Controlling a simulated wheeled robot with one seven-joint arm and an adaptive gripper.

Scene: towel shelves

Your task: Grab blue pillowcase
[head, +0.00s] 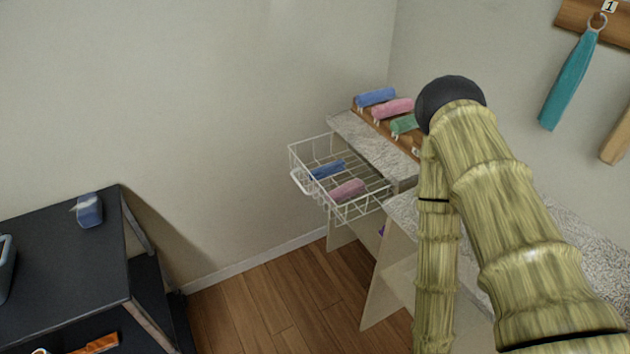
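Three blue items are in the head view, and I cannot tell which is the pillowcase. One blue rolled cloth (376,96) lies on the wooden rack on top of the shelf unit. Another blue roll (327,170) lies in the white wire basket (295,158), behind a pink roll (347,189). A blue-grey folded item (89,211) sits on the black table at the left. My arm rises at the right, bends at a dark joint and runs back down out of the picture. My gripper is not in view.
The wooden rack also holds a pink roll (393,108) and a green roll (404,124). The wire basket juts out from the speckled-top unit (370,145). The black table (60,258) is at the left. Wood floor (275,310) lies open between. A teal towel (570,80) hangs on the right wall.

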